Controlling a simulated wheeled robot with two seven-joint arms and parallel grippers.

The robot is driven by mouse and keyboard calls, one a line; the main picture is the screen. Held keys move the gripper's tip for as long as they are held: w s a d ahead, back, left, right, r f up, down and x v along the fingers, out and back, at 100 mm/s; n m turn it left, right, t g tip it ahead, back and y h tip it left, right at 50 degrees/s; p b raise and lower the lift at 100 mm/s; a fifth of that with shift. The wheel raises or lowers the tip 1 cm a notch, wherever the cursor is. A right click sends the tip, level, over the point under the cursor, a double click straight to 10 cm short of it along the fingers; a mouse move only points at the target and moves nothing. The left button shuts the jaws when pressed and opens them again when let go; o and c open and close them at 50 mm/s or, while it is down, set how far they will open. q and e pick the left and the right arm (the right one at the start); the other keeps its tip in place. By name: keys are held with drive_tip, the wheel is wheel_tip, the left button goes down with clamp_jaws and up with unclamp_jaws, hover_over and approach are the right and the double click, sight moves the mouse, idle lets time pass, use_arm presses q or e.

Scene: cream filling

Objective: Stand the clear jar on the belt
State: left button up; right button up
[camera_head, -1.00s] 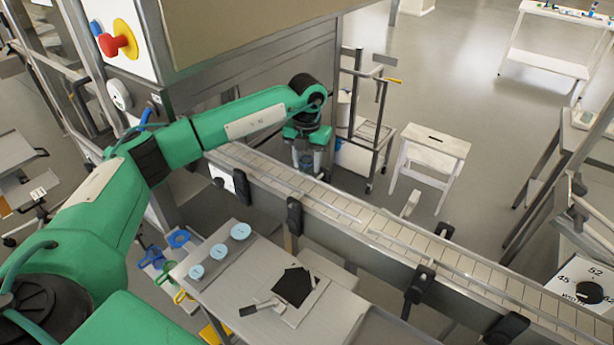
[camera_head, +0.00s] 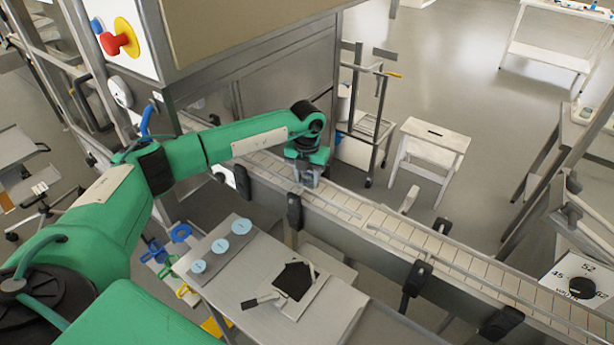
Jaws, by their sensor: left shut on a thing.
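My left arm reaches from the left over the belt. My left gripper (camera_head: 306,172) points down over the near part of the conveyor belt (camera_head: 410,234) and is shut on the clear jar (camera_head: 308,179). The jar is small, see-through and mostly covered by the gripper. It looks upright, close to the belt's slats. I cannot tell whether its base touches them. My right gripper is not in view.
Metal rails with black clamps (camera_head: 294,210) run along the belt. A machine housing (camera_head: 250,60) stands behind the arm. The belt to the right is clear.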

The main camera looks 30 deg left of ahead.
sight(307, 178)
use_arm(q)
drive_tip(key=o, duration=0.9)
drive_tip(key=shift+f, duration=0.15)
drive_tip(key=shift+o, duration=0.2)
drive_tip(key=shift+r+p, duration=0.3)
drive_tip(key=shift+r, duration=0.05)
drive_tip(key=shift+w+r+b, duration=0.1)
drive_tip(key=shift+r+b, duration=0.2)
drive_tip(key=shift+r, duration=0.05)
wheel_tip(307, 178, up, 11)
drive_tip(key=b, duration=0.3)
drive_tip(key=shift+r, duration=0.15)
